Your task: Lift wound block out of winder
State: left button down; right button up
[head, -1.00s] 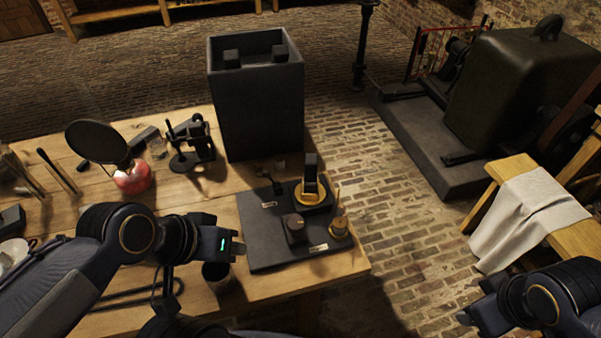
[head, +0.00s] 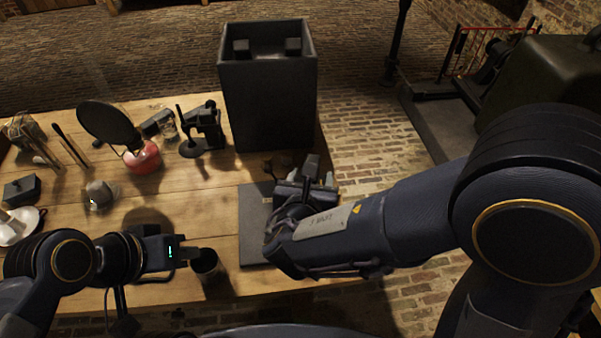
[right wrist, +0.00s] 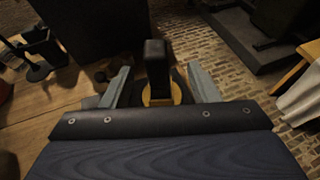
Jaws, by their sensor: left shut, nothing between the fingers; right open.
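The winder's dark base board (head: 254,225) lies at the table's right end, mostly hidden under my right arm. The dark upright block (right wrist: 157,65) stands over a yellow ring (right wrist: 162,96) in the right wrist view. In the head view the block's top (head: 311,164) shows just beyond my right gripper (head: 306,183). My right gripper (right wrist: 160,86) is open, with one finger on each side of the block in the picture; I see no clear contact. My left gripper (head: 190,252) is shut and empty, left of the board, beside a dark cup (head: 205,262).
A tall dark open box (head: 268,100) stands behind the board. Brick floor lies past the right edge.

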jog(key=x, duration=0.5)
jog(key=f+x, duration=0.1)
jog(key=x, duration=0.1)
jog(key=shift+w+a+f+p, duration=0.1)
jog(key=shift+a+p, duration=0.15)
jog(key=shift+p, duration=0.05)
jog(key=c, duration=1.2)
